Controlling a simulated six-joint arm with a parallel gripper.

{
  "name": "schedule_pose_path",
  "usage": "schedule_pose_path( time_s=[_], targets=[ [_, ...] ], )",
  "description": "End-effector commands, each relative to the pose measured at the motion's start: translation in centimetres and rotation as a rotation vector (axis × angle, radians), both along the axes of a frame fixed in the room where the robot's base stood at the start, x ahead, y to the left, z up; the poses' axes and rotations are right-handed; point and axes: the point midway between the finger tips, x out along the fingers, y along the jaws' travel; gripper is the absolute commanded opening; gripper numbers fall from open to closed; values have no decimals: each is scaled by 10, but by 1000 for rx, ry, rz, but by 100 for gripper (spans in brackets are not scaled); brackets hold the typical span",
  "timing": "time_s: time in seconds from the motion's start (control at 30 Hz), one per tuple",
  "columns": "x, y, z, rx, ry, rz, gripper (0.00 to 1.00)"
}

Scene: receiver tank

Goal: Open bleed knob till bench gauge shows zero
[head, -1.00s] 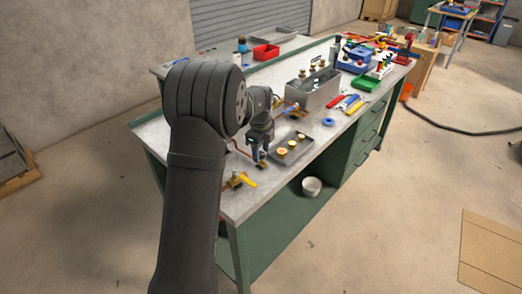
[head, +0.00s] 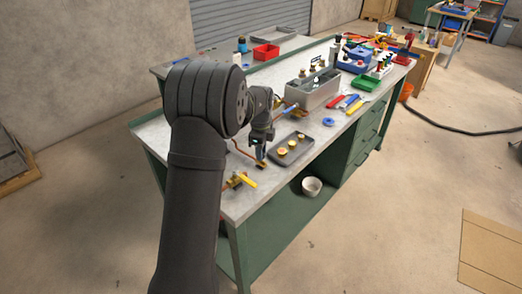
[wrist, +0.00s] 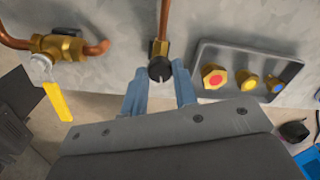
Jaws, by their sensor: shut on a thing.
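The bleed knob (wrist: 160,69) is a small black round knob with a pale line on its face, in the wrist view. It sits on a brass fitting at the end of a copper pipe (wrist: 165,20). My gripper (wrist: 160,82) has its two blue fingers on either side of the knob, shut on it. In the head view, my gripper (head: 260,154) is low at the front of the bench (head: 215,190), and the knob is too small to make out. I cannot make out the bench gauge or its reading in either view.
A brass valve with a yellow lever (wrist: 57,100) is left of the knob. A grey tray (wrist: 225,55) with several brass fittings lies close on the right. A grey toolbox (head: 315,92) and hand tools stand farther along the bench.

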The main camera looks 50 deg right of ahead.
Motion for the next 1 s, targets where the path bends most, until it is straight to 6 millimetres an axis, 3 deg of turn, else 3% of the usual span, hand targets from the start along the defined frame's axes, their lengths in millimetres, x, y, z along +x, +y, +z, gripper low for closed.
schedule_pose_path(
  time_s=[1.0],
  targets=[
    [-1, -2, 1, -2, 0, 961, 4]
  ],
)
